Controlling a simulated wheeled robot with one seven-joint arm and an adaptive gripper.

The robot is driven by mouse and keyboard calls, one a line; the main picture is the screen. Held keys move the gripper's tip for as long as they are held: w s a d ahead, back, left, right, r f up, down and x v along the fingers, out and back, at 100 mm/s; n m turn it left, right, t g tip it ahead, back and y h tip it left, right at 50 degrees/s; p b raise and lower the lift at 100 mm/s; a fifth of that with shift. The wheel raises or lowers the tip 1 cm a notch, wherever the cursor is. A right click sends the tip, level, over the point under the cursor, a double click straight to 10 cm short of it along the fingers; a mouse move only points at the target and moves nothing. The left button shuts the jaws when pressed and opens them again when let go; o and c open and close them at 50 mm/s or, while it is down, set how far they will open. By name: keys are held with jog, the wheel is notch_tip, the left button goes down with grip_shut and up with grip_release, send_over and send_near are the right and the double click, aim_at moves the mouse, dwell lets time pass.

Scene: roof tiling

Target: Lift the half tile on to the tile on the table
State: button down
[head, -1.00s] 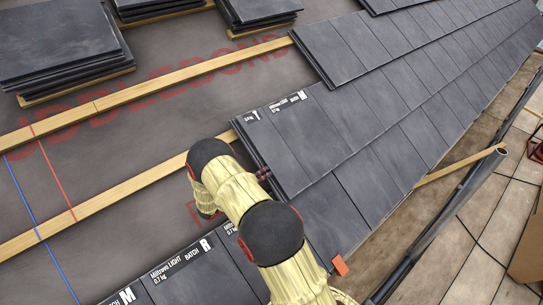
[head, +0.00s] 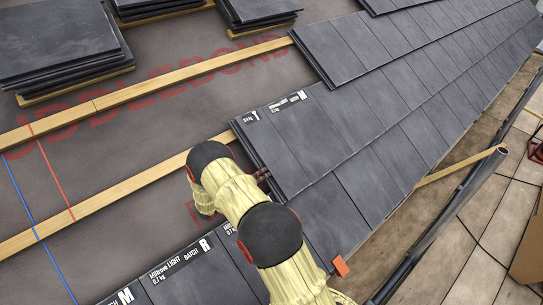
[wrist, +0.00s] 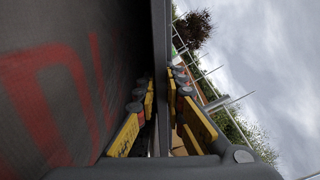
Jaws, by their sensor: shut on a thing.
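In the wrist view my gripper (wrist: 160,125) has its yellow fingers closed on both sides of a thin dark slab, seen edge-on, which looks like the half tile (wrist: 161,75). Its full outline does not show, so I cannot confirm its size. In the head view my arm hides most of the gripper and what it holds, beside the left edge of the laid tiles. I see no table and cannot single out the target tile.
Laid dark tiles (head: 345,130) cover the right. Wooden battens (head: 130,93) cross the grey underlay (head: 130,150) with red lettering. Tile stacks (head: 60,45) stand at upper left. A gutter (head: 440,225) runs along the lower right edge.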

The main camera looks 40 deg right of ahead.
jog(key=shift+w+d+f, duration=0.15)
jog(key=shift+d+f, duration=0.05)
jog(key=c, duration=2.2)
grip_release()
jog(key=shift+o, duration=1.2)
jog(key=shift+d, duration=0.25)
jog(key=shift+o, duration=0.7)
jog(key=shift+f, duration=0.1)
jog(key=shift+a, duration=0.15)
jog(key=shift+a, duration=0.1)
jog(key=shift+w+a+p, duration=0.1)
jog(key=shift+a+p, duration=0.2)
jog(key=shift+a, duration=3.45)
